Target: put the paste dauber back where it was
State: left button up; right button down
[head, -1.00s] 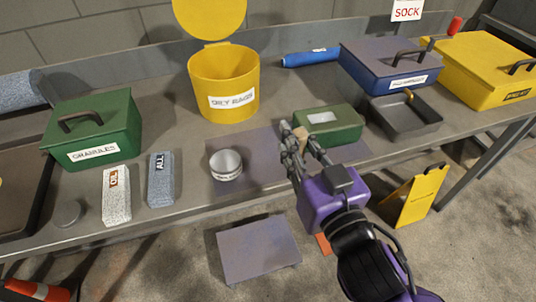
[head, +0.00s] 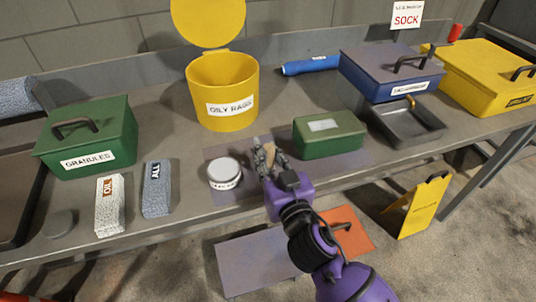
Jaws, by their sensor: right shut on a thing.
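My right gripper (head: 264,150) is over the mat, just right of the paste pot, with its fingers shut around a small tan piece, which looks like the paste dauber (head: 270,153). The fingers hide most of the dauber, and I cannot tell whether its lower end touches the mat. The short round pot (head: 224,174) has a pale top and a white label and stands on the purple-grey mat (head: 222,196). The fingers are beside the pot, not over its top. My left gripper is not in view.
A green box (head: 330,135) stands right of the gripper, and a yellow oily-rags bin (head: 223,92) behind the pot. Grey and white socks (head: 156,189) lie to the left, by the green granules box (head: 89,138). A dark tray (head: 405,122) is at right.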

jog(key=shift+f, duration=0.15)
jog(key=c, duration=1.5)
grip_release()
